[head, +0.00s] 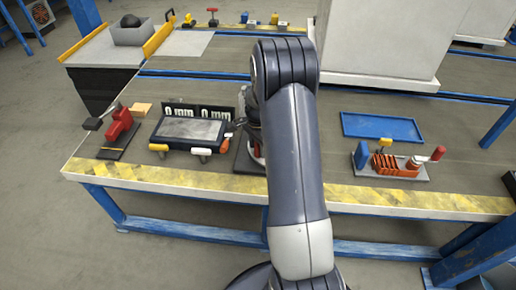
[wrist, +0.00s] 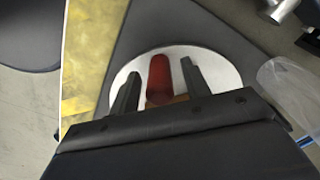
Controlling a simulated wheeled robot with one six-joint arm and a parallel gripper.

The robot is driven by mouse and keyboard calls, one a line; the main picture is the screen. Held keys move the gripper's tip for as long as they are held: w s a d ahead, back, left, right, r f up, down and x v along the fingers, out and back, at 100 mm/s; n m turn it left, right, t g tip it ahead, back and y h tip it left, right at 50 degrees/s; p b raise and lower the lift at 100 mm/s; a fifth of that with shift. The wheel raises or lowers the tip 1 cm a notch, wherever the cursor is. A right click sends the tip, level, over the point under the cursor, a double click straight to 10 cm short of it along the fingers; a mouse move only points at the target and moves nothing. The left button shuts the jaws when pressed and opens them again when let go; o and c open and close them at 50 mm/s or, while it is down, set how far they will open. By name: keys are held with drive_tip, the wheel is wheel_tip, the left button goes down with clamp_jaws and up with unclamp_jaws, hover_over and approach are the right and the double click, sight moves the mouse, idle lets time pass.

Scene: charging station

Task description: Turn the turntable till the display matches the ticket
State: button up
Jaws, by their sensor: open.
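In the wrist view my gripper (wrist: 160,68) is open, with one dark finger on each side of an upright red handle (wrist: 159,78). I cannot tell whether either finger touches it. The handle stands on a white disc (wrist: 217,72), apparently the turntable, set on a dark base. In the head view my arm hides most of the turntable, and my gripper is hidden behind it. A display (head: 198,112) to its left has two panels, each reading "0 mm". I cannot make out a ticket.
The bench has a yellow striped front edge (head: 160,178). Left of the display stands a red clamp-like device (head: 120,124). A flat panel with knobs (head: 188,131) lies before the display. To the right are a blue tray (head: 382,117) and an orange fixture (head: 396,165).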

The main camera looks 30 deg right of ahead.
drive_tip(key=shift+f, duration=0.25)
clamp_jaws()
idle(0.3)
